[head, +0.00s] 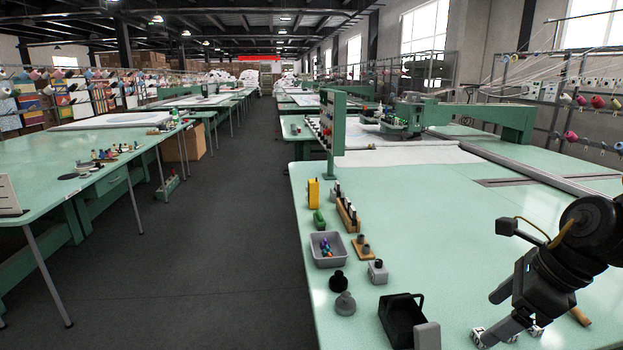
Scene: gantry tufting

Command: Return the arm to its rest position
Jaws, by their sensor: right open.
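My right arm comes in from the right edge in the head view. Its black and grey gripper (507,334) is low over the front right of the green table (455,265), with its fingers apart and nothing seen between them. A wooden-looking piece (580,316) shows just right of the fingertips, partly hidden behind the gripper. Whether the fingertips touch the tabletop, I cannot tell. My left gripper is not in the picture.
A black open bin (402,318) stands left of the gripper with a grey block (427,336) beside it. A grey tray (326,250), wooden rack (347,214) and yellow item (314,192) line the table's left side. The middle of the tabletop is clear.

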